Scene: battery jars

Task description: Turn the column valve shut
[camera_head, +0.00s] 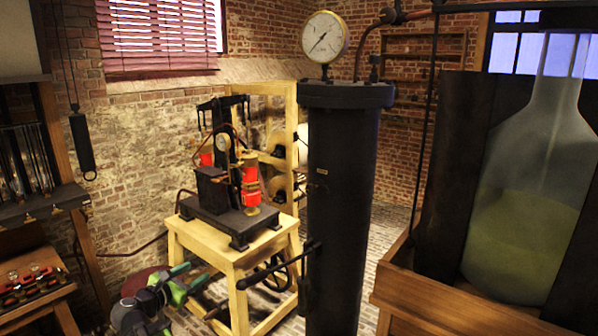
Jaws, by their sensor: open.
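The dark column (335,190) stands upright right of centre, with a round white dial gauge (325,37) on top. A black rod or lever (262,274) slants down to the left from a fitting (312,246) on the column's lower left side. A dark spoked wheel (282,276) shows partly behind it; I cannot tell whether it joins the column. My grey and green arm comes in at the bottom left. My gripper (208,291) appears at its right end, open, left of the rod and apart from it. Its fingers are small and hard to make out.
A pale wooden stand (236,258) carrying a black and red apparatus (240,190) is behind the rod. A large glass jar (530,190) sits in a wooden crate (450,310) at right. A bench (30,312) with small items is at lower left. Brick floor shows behind the column.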

